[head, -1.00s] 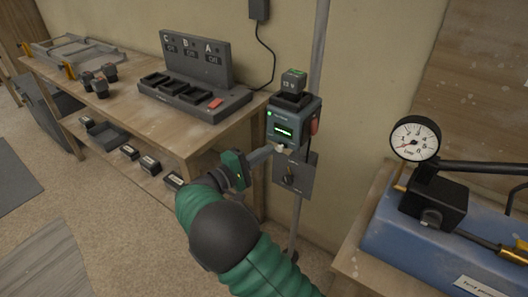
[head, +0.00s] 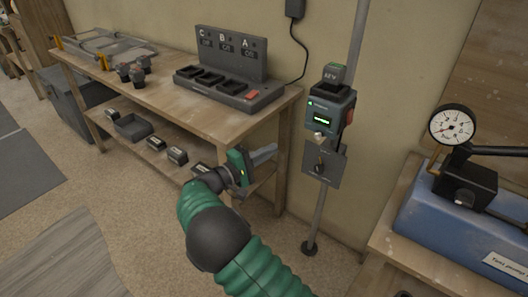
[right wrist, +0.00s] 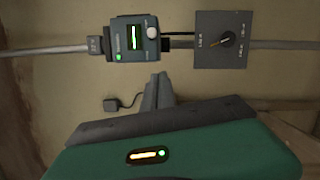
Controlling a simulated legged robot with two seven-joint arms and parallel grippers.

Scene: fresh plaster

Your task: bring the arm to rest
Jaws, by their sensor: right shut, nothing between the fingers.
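My right gripper (head: 262,156) is shut and empty, in front of the workbench's right end in the head view. It is apart from the wall device. In the right wrist view its closed fingers (right wrist: 157,90) point toward the wall, below the device. The grey device (head: 330,112) has a lit green display and a red part on its side, and is mounted on a pole. A battery-like block marked 12 V (head: 333,75) sits on its top. The device also shows in the right wrist view (right wrist: 130,43). My left gripper is not in view.
A switch plate (head: 323,165) is on the pole below the device. The wooden bench (head: 150,88) holds a charger rack (head: 228,85) marked C, B, A and several dark blocks. A blue pump unit (head: 440,235) with a gauge (head: 452,127) stands at right. Floor is open at left.

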